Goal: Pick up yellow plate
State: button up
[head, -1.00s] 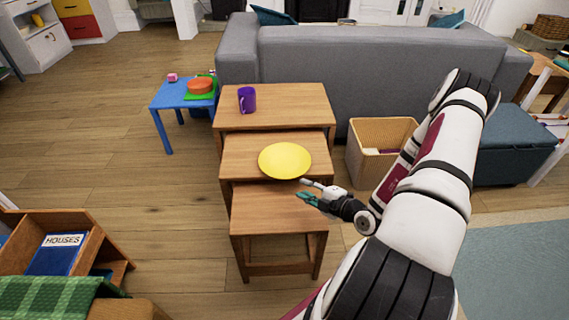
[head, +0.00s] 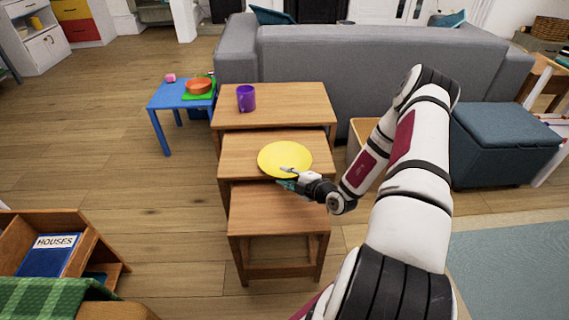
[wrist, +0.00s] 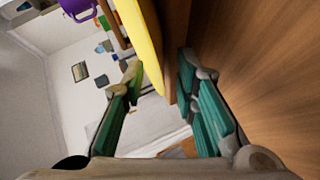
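The yellow plate (head: 271,158) lies flat on the middle wooden table (head: 236,147) of a stepped set of nesting tables, near its front edge. My gripper (head: 286,178) is at the plate's front rim in the head view, with one finger showing over the plate. In the wrist view, my gripper (wrist: 160,66) is open, and the plate (wrist: 139,30) shows edge-on between its fingers, with the wooden table edge beside it. Whether either finger touches the plate cannot be told.
A purple mug (head: 246,98) stands on the highest table (head: 295,100). The lowest table (head: 265,212) is bare, below my gripper. A woven box (head: 361,132) stands to the right, partly behind my arm. A blue table (head: 168,97) holds an orange bowl (head: 199,87). A grey sofa (head: 370,70) stands behind.

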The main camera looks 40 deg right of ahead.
jog(key=shift+c, duration=0.2)
grip_shut()
jog(key=shift+r, duration=0.15)
jog(key=shift+r+p, duration=0.35)
jog(key=shift+r, duration=0.25)
notch_tip(320, 180, up, 2)
jog(key=shift+r+p, duration=0.2)
jog(key=shift+p, duration=0.45)
jog(key=s+a+r+p, duration=0.1)
jog(key=s+a+p, duration=0.1)
jog(key=s, duration=1.4)
jog(key=shift+p, duration=0.7)
jog(key=shift+w+r, duration=0.1)
jog(key=shift+r, duration=0.1)
